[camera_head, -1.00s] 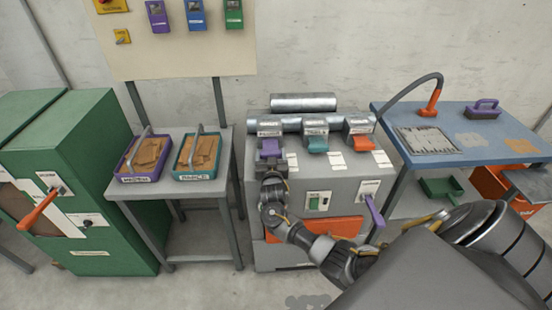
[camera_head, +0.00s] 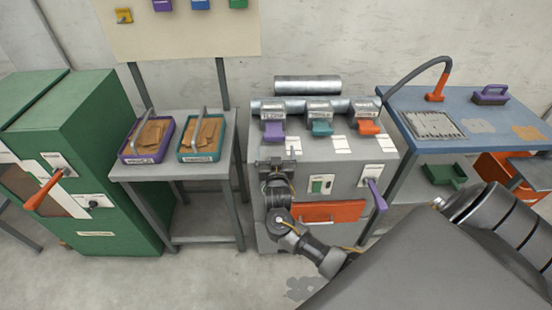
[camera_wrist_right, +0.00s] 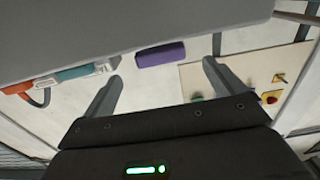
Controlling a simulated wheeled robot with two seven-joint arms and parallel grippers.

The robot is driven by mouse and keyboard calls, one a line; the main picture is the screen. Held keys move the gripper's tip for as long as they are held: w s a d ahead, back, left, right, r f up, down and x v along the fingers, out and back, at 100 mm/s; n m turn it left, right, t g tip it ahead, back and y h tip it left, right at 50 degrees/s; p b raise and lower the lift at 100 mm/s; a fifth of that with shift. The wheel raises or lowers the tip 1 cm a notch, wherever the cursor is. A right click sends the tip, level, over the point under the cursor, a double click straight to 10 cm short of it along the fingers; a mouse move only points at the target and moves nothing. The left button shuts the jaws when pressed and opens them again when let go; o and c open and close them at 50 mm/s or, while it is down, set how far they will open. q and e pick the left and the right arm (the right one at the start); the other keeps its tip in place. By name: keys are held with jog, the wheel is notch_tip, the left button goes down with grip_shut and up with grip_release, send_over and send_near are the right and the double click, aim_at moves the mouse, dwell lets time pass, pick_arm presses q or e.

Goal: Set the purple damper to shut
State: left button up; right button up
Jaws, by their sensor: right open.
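The purple damper (camera_head: 272,131) is the leftmost of three damper handles on top of the grey machine (camera_head: 355,150). Its handle sticks out toward the front, below a grey labelled housing. My right gripper (camera_head: 278,162) is in front of the machine, below the purple handle and apart from it. In the right wrist view the purple handle (camera_wrist_right: 160,54) shows beyond the open, empty fingers of my right gripper (camera_wrist_right: 162,88), partly hidden by a grey surface. My left gripper is not in view.
A teal damper (camera_head: 321,129) and an orange damper (camera_head: 369,127) stand to the right. A purple lever (camera_head: 376,195) and an orange panel (camera_head: 328,211) are on the machine's front. A side table (camera_head: 170,172) stands left, a blue table (camera_head: 470,125) right.

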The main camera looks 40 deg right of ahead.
jog(key=shift+v, duration=1.45)
